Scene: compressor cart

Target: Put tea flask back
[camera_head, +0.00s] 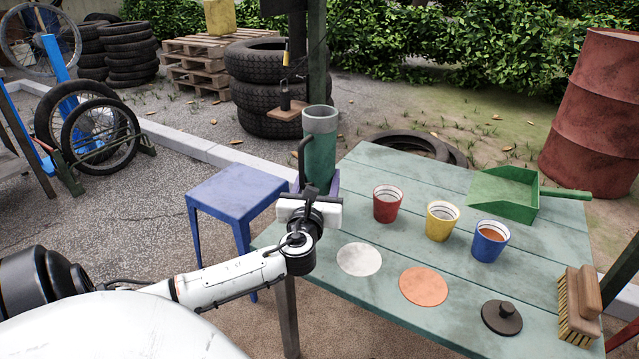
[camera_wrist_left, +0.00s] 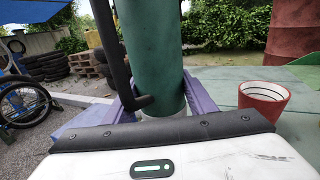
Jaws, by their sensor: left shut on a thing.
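The tea flask (camera_head: 320,150) is a tall green cylinder with a grey open top and a black handle on its left side. It is upright at the left end of the table. My left gripper (camera_head: 318,182) is shut on it low down, with purple fingers on both sides. The left wrist view shows the flask's green body (camera_wrist_left: 150,45) and pale base between the fingers (camera_wrist_left: 160,92). Whether the base touches the table is hidden. A black knobbed lid (camera_head: 502,317) lies on the table's near side. My right gripper is not in view.
The green table (camera_head: 395,165) holds red (camera_head: 388,204), yellow (camera_head: 442,221) and blue (camera_head: 490,241) cups, the blue with orange-brown liquid. White (camera_head: 359,259) and orange (camera_head: 423,287) discs, a dustpan (camera_head: 510,195) and a brush (camera_head: 580,305) are also there. A blue stool (camera_head: 232,195) stands left.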

